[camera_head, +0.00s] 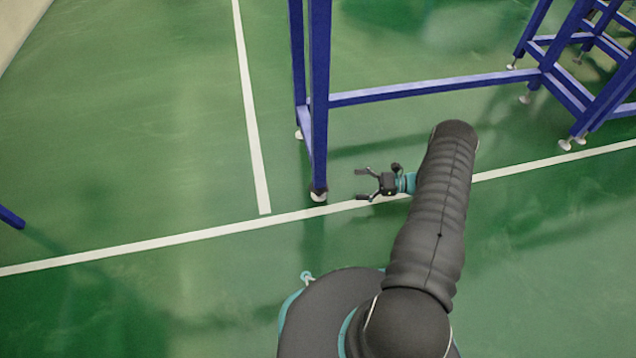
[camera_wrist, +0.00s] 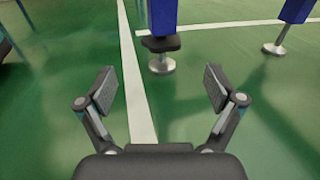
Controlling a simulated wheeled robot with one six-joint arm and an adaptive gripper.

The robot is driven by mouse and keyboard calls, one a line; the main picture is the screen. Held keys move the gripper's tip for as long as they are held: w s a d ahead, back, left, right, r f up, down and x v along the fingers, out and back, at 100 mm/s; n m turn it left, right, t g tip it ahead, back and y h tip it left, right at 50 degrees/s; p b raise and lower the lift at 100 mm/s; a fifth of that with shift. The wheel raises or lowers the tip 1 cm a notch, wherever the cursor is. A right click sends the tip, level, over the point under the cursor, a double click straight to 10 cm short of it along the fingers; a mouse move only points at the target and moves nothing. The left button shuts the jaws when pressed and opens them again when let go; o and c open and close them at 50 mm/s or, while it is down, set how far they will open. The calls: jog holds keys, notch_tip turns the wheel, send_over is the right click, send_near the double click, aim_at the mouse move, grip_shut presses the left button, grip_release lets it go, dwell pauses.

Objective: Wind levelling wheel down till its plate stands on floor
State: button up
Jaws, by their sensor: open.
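The levelling wheel is a dark knob (camera_head: 318,188) under the near blue leg of the frame. It also shows in the wrist view (camera_wrist: 161,43), ahead of my gripper. Below it is a pale round plate (camera_head: 318,197), seen as a metal disc in the wrist view (camera_wrist: 162,66). I cannot tell whether the plate touches the floor. My gripper (camera_head: 360,184) is open and empty, to the right of the leg and apart from the wheel. In the wrist view its two fingers (camera_wrist: 160,88) are spread, with the wheel beyond and between them.
The blue frame (camera_head: 420,91) has a low crossbar running right from the legs. A second foot (camera_wrist: 274,48) stands farther off. More blue frames (camera_head: 590,60) are at the upper right.

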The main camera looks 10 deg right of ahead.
aim_at(319, 185)
jog(key=shift+s+f+m+t, duration=0.15)
jog(key=shift+f+m+t, duration=0.2)
jog(key=shift+f, duration=0.45)
jog(key=shift+a+f, duration=0.1)
jog(key=shift+a, duration=0.05)
jog(key=x, duration=1.3)
jog(key=shift+a, duration=0.15)
jog(key=shift+r, duration=0.2)
jog(key=shift+c, duration=0.2)
jog(key=c, duration=1.1)
